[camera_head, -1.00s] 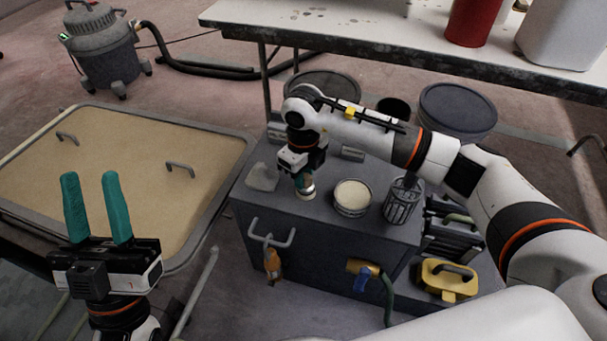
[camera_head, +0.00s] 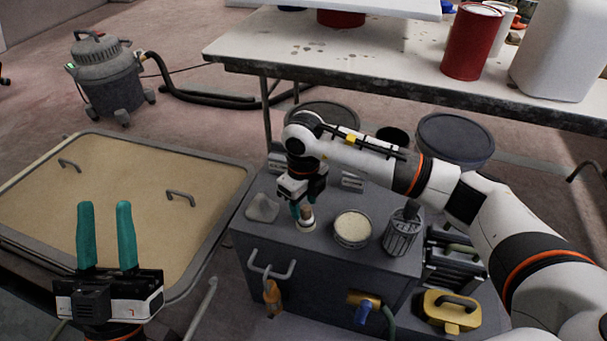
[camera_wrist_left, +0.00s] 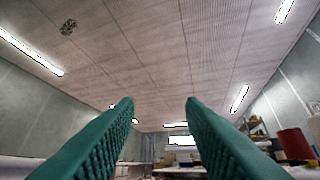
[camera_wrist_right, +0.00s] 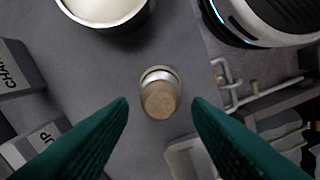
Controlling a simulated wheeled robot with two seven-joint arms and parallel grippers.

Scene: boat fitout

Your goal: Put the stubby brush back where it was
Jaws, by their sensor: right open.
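The stubby brush (camera_head: 307,213) stands upright on the top of the grey cabinet (camera_head: 330,205), with its wooden handle up and a pale metal band near its foot. In the right wrist view its round wooden handle (camera_wrist_right: 158,98) shows just beyond and between the fingertips. My right gripper (camera_head: 301,211) is open, with its teal fingers close behind the brush; I see a gap on both sides of the handle. My left gripper (camera_head: 106,204) is open and empty, its fingers pointing up, far left of the cabinet; its wrist view shows mostly ceiling.
On the cabinet stand an open round tin (camera_head: 352,229) right of the brush, a wire holder (camera_head: 401,236) further right, and a pale crumpled thing (camera_head: 262,208) at left. Labelled blocks (camera_wrist_right: 18,68) lie nearby. A hatch panel (camera_head: 130,185) is at left; a long table (camera_head: 340,60) is behind.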

